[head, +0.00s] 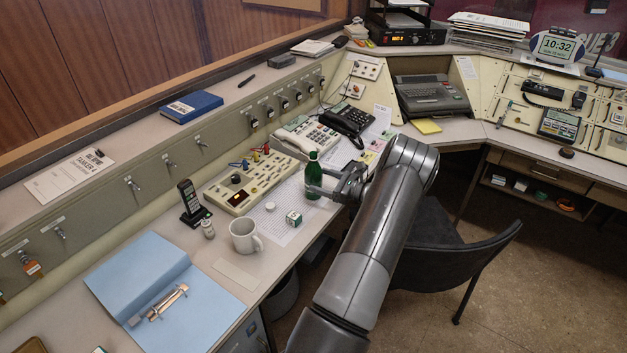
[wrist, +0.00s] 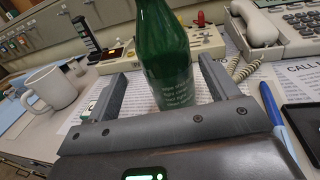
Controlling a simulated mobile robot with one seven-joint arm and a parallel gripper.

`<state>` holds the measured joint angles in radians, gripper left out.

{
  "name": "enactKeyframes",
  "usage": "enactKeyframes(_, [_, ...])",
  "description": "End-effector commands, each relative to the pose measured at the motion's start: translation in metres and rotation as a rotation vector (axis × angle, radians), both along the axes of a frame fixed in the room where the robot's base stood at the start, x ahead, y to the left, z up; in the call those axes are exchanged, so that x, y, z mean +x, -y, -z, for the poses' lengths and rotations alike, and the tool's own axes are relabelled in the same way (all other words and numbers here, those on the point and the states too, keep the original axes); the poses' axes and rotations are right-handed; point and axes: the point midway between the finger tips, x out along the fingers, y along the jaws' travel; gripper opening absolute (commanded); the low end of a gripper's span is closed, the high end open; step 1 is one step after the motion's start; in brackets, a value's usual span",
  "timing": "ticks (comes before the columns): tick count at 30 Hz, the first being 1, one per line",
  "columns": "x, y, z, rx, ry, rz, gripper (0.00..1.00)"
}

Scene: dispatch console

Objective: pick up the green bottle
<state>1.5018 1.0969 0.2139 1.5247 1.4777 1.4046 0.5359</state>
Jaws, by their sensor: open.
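The green bottle (head: 313,177) stands upright on the console desk, on a printed sheet, beside the beige control panel. My gripper (head: 325,181) reaches in from the right, level with the bottle. In the wrist view the bottle (wrist: 166,55) rises between the two fingers of my gripper (wrist: 160,90). The fingers are apart, one on each side of it, with a gap visible at least on the left. The bottle's base is partly hidden by the gripper body in the wrist view.
A small white-and-green cube (head: 294,218), a white mug (head: 245,236) and a cordless phone (head: 191,203) stand left of the bottle. A desk telephone (head: 305,135) is behind it. A blue pen (wrist: 274,109) lies close to the right finger. A dark chair (head: 440,255) stands below the desk.

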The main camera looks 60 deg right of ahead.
Motion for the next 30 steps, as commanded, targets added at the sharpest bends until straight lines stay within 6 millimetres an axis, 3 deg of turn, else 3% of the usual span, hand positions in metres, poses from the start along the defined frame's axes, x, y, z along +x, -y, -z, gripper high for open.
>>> enactKeyframes(7, [0.021,0.0,-0.002,-0.001,0.001,0.0,0.8])
enactKeyframes(15, [0.058,-0.002,-0.004,-0.001,0.0,0.0,0.8])
enactKeyframes(22, [0.06,-0.002,-0.004,-0.001,0.0,0.001,0.8])
enactKeyframes(30, [0.06,-0.002,-0.004,-0.001,0.0,0.001,0.58])
